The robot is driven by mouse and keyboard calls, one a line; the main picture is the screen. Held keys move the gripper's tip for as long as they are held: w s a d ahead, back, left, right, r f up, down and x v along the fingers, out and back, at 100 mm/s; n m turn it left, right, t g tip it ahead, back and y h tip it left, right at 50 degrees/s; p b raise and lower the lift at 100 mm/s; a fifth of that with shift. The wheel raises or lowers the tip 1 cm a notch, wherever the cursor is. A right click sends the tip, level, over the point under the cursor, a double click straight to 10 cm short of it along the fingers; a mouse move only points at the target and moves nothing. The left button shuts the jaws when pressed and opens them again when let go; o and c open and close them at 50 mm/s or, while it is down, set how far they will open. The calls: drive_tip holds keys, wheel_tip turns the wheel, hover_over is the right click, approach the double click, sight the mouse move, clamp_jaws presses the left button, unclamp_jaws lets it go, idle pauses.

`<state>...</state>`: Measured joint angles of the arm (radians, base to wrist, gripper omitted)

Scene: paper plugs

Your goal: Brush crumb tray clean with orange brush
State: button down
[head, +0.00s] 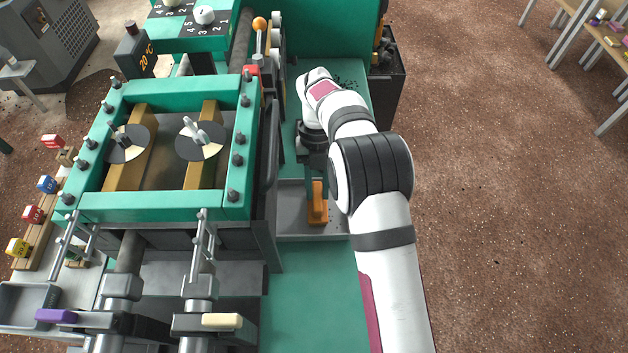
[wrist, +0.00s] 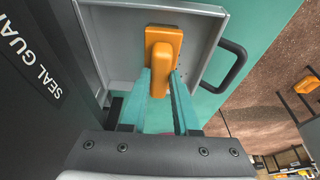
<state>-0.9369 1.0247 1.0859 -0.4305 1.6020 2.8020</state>
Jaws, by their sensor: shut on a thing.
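The orange brush (head: 318,208) is upright over the grey crumb tray (head: 291,205), near its right side in the head view. My gripper (head: 316,182) points down and is shut on the brush handle. In the wrist view the brush (wrist: 160,62) sits between the two green fingers of my gripper (wrist: 161,88), with its wider orange part at the tray's far end. The tray (wrist: 112,45) shows light grey walls and a black handle (wrist: 236,66). A few dark specks show beside the brush. The bristles are hidden, so contact with the tray floor cannot be told.
A dark panel (wrist: 45,70) with partly visible "SEAL GUA" lettering borders the tray. The green-framed press (head: 165,205) stands to the left. Dark specks (head: 347,82) lie on the green surface behind my arm. Green surface (head: 312,300) in front of the tray is clear.

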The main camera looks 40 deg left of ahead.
drive_tip(key=shift+s+d+r, duration=0.1)
drive_tip(key=shift+s+d, duration=0.55)
drive_tip(key=shift+s, duration=0.05)
drive_tip(key=shift+w+a, duration=1.2)
drive_tip(key=shift+s+d+f, duration=0.2)
drive_tip(key=shift+s+d, duration=1)
drive_tip(key=shift+s, duration=0.05)
drive_tip(key=shift+w+a, duration=1.15)
drive_tip(key=shift+w, duration=0.1)
drive_tip(key=shift+s+d+r, duration=0.2)
drive_tip(key=shift+s+d, duration=0.9)
drive_tip(key=shift+s, duration=0.05)
drive_tip(key=shift+w+a+f, duration=0.1)
drive_tip(key=shift+w+a, duration=1.05)
drive_tip(key=shift+w+d+f, duration=0.1)
drive_tip(key=shift+w+d, duration=1)
drive_tip(key=shift+d, duration=0.15)
drive_tip(key=shift+s+d, duration=1.15)
drive_tip(key=shift+w+a, duration=1.2)
drive_tip(key=shift+s+d, duration=1.15)
drive_tip(key=shift+s, duration=0.05)
drive_tip(key=shift+w+a, duration=1.15)
drive_tip(key=shift+w, duration=0.05)
